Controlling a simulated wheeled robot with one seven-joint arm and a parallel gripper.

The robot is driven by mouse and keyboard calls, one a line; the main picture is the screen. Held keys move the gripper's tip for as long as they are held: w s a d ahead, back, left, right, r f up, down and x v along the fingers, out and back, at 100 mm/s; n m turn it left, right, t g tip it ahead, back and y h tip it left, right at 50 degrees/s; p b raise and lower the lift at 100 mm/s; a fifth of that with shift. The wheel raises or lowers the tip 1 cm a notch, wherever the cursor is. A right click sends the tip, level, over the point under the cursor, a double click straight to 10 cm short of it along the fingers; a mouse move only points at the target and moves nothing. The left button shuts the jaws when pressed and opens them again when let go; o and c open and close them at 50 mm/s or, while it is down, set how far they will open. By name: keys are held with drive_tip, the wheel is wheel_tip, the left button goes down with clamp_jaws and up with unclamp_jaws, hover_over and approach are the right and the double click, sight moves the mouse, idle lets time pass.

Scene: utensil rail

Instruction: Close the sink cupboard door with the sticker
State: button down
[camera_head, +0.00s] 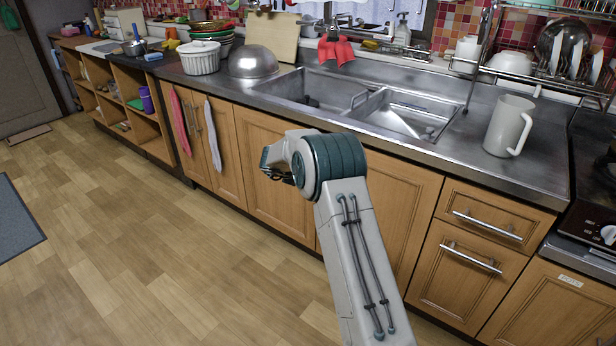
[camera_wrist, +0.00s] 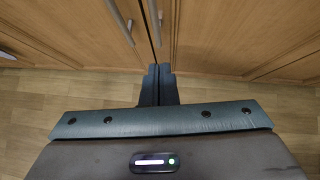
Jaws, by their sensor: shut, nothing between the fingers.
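The wood doors below the sink (camera_head: 345,85) show on both sides of my arm: a left one (camera_head: 262,190) and a right one (camera_head: 405,205). In the head view both look about flush with the cabinet front; my arm hides where they meet. My gripper (camera_head: 270,162) is in front of the left door. In the wrist view my gripper (camera_wrist: 158,70) is shut and empty. Its fingertips are by the lower end of a dark seam between two doors with upright handles. I cannot tell whether they touch. I see no sticker on the sink doors.
A white label (camera_head: 571,281) is on a cupboard front at the lower right. A pink towel (camera_head: 181,120) and a pale towel (camera_head: 213,135) hang on the doors further left. Drawers with bar handles (camera_head: 488,224) are to the right. The wood floor (camera_head: 150,240) is clear.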

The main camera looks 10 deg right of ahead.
drive_tip(key=a+f+p+v, duration=0.1)
drive_tip(key=a+v, duration=0.1)
drive_tip(key=v, duration=0.9)
drive_tip(key=shift+r, duration=0.35)
drive_tip(key=shift+a, duration=0.1)
wheel_tip(320, 180, up, 18)
drive_tip(key=s+a+n+t+y+p, duration=0.2)
drive_tip(key=n+t+y+p, duration=0.25)
drive_tip(key=n, duration=0.85)
drive_tip(key=s+a+r+n+y+p, duration=0.35)
drive_tip(key=s+r+n, duration=0.4)
drive_tip(key=n, duration=0.35)
drive_tip(key=s+d+f+n+g+p, duration=0.1)
drive_tip(key=s+d+n+g+p, duration=0.1)
drive_tip(key=s+n, duration=0.4)
drive_tip(key=s+d+f+n+g+h+p, duration=0.1)
drive_tip(key=s+d+n+g+p, duration=0.2)
drive_tip(key=s+n, duration=0.4)
drive_tip(key=s+d+f+n+g+h+p, duration=0.1)
drive_tip(key=s+n, duration=0.6)
drive_tip(key=s, duration=1.4)
drive_tip(key=d+g+p, duration=0.1)
drive_tip(key=d+g, duration=0.1)
drive_tip(key=d, duration=0.1)
drive_tip(key=shift+g+p, duration=0.35)
drive_tip(key=shift+p, duration=0.05)
